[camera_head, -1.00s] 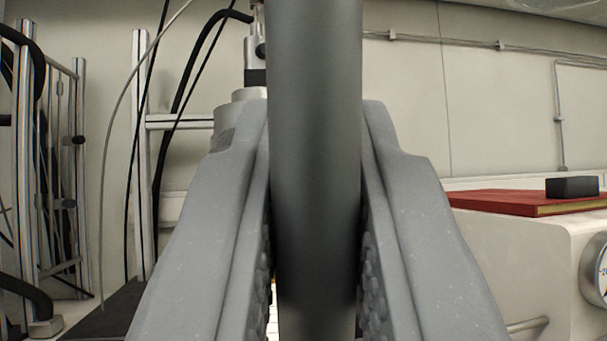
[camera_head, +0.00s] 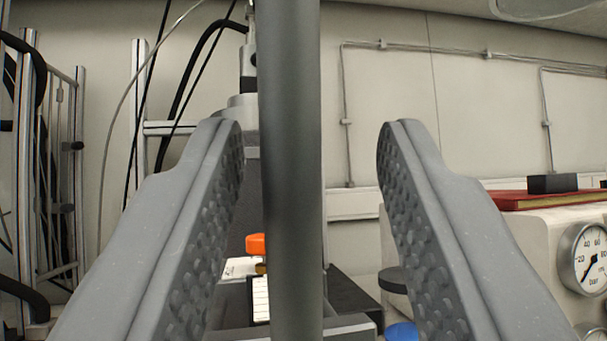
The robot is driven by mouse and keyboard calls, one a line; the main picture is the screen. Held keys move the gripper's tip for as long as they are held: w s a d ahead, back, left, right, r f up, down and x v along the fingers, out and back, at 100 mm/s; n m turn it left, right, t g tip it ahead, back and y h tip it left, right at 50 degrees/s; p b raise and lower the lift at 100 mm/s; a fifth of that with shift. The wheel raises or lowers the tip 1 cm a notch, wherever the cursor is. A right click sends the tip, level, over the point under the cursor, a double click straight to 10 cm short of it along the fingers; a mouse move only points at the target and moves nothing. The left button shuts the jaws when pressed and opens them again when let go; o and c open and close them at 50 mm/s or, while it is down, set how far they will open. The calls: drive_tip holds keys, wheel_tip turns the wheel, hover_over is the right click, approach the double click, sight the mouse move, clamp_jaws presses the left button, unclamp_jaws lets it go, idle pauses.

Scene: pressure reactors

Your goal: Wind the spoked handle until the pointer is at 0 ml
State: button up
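A thick dark grey rod (camera_head: 290,170), likely a spoke of the handle, stands upright close in front of the camera and runs off the top of the picture. My gripper (camera_head: 312,130) is open, with one ridged finger on each side of the rod. The rod is nearer the left finger, and a wide gap separates it from the right finger. The handle's hub and other spokes are not in view. A white strip with dark marks (camera_head: 261,298), perhaps the ml scale, is partly hidden behind the rod. I cannot make out the pointer or a reading.
A round bar gauge (camera_head: 587,258) is at the right on a pale housing, with a red book (camera_head: 535,199) and a black block (camera_head: 552,183) on top. An orange part (camera_head: 256,244) shows behind the rod. Metal frames and cables stand at the left.

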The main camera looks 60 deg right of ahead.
drive_tip(key=v, duration=1)
drive_tip(key=shift+a+f, duration=0.25)
drive_tip(key=shift+d, duration=0.1)
idle(0.6)
